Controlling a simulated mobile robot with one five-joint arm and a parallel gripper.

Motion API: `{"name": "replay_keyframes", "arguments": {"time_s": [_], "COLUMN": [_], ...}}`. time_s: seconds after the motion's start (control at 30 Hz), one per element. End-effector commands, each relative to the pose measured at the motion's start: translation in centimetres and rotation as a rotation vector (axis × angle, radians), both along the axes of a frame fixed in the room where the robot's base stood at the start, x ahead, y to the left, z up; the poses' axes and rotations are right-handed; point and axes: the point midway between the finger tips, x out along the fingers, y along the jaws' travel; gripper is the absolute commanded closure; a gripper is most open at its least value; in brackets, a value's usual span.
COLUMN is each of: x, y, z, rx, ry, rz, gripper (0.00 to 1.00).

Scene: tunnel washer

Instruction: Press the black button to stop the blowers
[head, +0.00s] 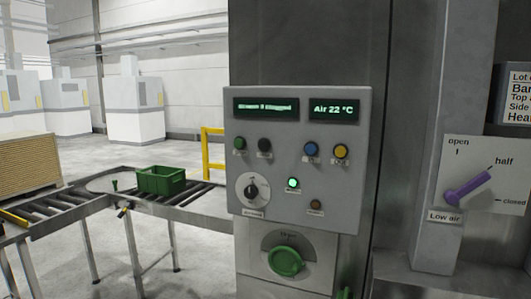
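The black button (264,144) is on the upper left of the grey control panel (360,112). It sits just right of a green button (240,143). A blue button (311,148) and a yellow button (341,151) are farther right in the same row. The small labels under them are too blurred to read. Two displays are at the panel top; the right display (334,109) reads "Air 22 °C". A green lamp (293,183) is lit below the row. My gripper is not in view.
A black rotary knob (251,190) is low on the panel, with a green handle (286,261) beneath. At left, a green crate (161,180) sits on a roller conveyor (190,193), near a yellow rail (206,150).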

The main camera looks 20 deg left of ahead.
Motion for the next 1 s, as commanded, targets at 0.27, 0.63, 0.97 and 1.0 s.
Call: {"name": "replay_keyframes", "arguments": {"time_s": [0.27, 0.63, 0.97, 1.0], "x": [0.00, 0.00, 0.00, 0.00], "y": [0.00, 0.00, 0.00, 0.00], "z": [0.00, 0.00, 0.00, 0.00], "rx": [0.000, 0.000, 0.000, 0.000], "ry": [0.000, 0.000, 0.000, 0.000], "rz": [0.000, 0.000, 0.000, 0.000], "gripper": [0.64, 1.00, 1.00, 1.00]}}
